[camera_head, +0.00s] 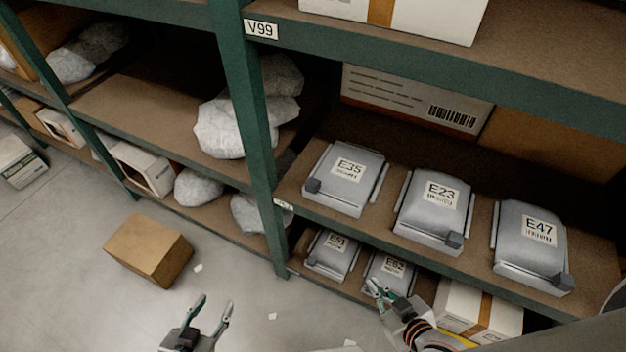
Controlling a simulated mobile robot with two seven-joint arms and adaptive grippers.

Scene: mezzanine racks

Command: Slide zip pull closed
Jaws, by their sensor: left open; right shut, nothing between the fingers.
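Several grey pouches with dark block-shaped zip pulls lie on the rack. On the middle shelf are pouch E35 (344,180) with its pull (313,186) at the left corner, pouch E23 (434,213) with its pull (454,240) at the right corner, and pouch E47 (530,246) with its pull (562,281) at the right. Pouches E51 (331,254) and E52 (389,273) lie on the shelf below, E52 partly hidden by my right gripper. My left gripper (212,306) is open and empty over the floor. My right gripper (377,288) is shut and empty in front of E52.
A green upright (256,150) and shelf edge (400,250) stand before the pouches. A brown carton (149,250) sits on the floor. A taped box (478,310) is at lower right. Floor at lower left is mostly free.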

